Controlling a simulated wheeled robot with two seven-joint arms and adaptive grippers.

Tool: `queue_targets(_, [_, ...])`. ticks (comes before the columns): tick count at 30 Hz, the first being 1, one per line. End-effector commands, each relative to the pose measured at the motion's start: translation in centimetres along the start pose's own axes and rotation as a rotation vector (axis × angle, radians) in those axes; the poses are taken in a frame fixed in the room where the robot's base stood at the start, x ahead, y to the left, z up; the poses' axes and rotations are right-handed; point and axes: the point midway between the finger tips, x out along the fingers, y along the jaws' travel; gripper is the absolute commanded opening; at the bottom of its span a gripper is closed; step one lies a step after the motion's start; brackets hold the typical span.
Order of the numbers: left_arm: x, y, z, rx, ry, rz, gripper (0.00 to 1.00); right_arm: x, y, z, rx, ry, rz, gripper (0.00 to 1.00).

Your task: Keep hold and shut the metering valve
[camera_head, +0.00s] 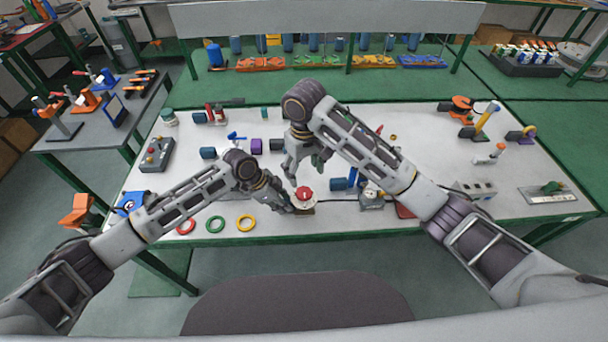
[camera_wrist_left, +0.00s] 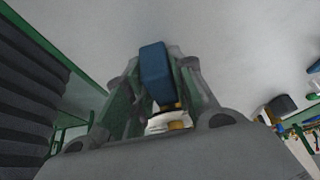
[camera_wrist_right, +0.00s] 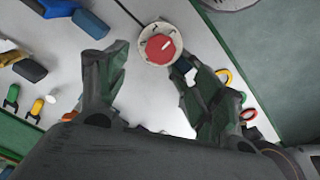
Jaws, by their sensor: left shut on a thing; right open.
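The metering valve appears to be the white round dial with a red knob (camera_head: 304,193) near the table's front edge. The red knob (camera_wrist_right: 161,47) also shows in the right wrist view, between and beyond the right fingertips. My left gripper (camera_head: 287,207) is beside it, low over the table. In the left wrist view its fingers are shut on a blue block (camera_wrist_left: 155,72), with a brass-coloured part below it. My right gripper (camera_head: 305,168) is open and empty, pointing down just behind the red knob, apart from it. The valve's setting is too small to read.
Red, green and yellow rings (camera_head: 246,223) lie left of my left gripper. A grey device with a round gauge (camera_head: 371,201) stands right of the dial. Several blue and purple parts lie behind on the white table (camera_head: 440,150). A control box (camera_head: 157,154) stands at the left.

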Motion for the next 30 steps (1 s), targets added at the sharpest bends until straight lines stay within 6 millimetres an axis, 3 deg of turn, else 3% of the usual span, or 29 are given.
queue_targets(12, [0.0, -0.1, 0.0, 0.000, 0.000, -0.001, 0.00, -2.4, 0.1, 0.0, 0.000, 0.001, 0.000, 0.67])
queue_targets(24, [0.0, 0.0, 0.0, 0.000, 0.001, -0.001, 0.00, -2.6, 0.0, 0.0, 0.001, 0.000, 0.000, 0.67])
queue_targets(25, [0.0, 0.0, 0.0, 0.000, 0.001, -0.001, 0.27, -2.6, 0.0, 0.0, 0.001, 0.000, 0.000, 0.67])
queue_targets(30, [0.0, 0.0, 0.0, 0.000, 0.000, -0.001, 0.49, -2.5, 0.0, 0.0, 0.001, 0.000, 0.000, 0.67])
